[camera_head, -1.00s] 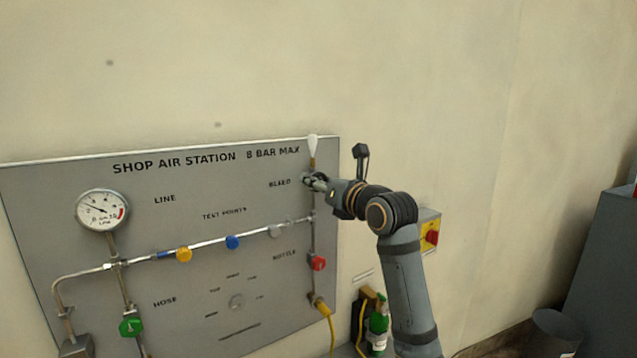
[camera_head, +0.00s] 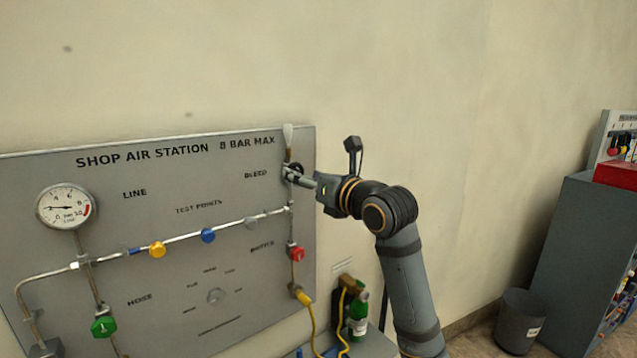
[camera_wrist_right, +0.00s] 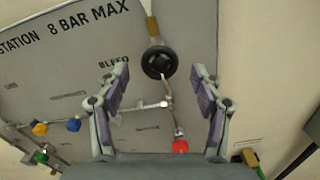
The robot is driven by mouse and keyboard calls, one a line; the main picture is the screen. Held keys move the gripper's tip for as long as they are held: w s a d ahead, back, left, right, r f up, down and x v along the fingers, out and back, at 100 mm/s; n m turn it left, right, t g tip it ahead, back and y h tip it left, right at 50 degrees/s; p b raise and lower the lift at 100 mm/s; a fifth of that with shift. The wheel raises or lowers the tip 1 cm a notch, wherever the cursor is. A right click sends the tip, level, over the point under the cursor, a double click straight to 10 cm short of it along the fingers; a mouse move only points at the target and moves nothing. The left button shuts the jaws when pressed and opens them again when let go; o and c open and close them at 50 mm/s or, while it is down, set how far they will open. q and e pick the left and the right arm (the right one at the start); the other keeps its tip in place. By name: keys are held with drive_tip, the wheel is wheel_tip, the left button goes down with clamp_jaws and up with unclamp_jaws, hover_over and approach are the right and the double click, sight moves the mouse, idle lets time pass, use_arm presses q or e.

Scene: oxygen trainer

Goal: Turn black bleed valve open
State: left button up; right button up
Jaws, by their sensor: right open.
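The black bleed valve knob (camera_wrist_right: 160,62) sits on the pipe at the panel's upper right, beside the word BLEED. In the head view the knob (camera_head: 296,168) is small and partly hidden by my right gripper (camera_head: 289,174). In the right wrist view my right gripper (camera_wrist_right: 158,80) is open, with one finger on each side below the knob. The knob shows in the gap between the fingertips, and I see no contact with it. My left gripper is not in view.
The grey panel (camera_head: 160,185) carries a gauge (camera_head: 66,207), a green knob (camera_head: 103,326), yellow (camera_head: 157,249) and blue (camera_head: 208,235) knobs, and a red knob (camera_head: 297,253) below the bleed valve. A yellow hose (camera_head: 311,318) hangs below. A cabinet (camera_head: 575,260) and bin (camera_head: 521,320) stand right.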

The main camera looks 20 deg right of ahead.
drive_tip(key=v, duration=0.7)
drive_tip(key=shift+s, duration=0.2)
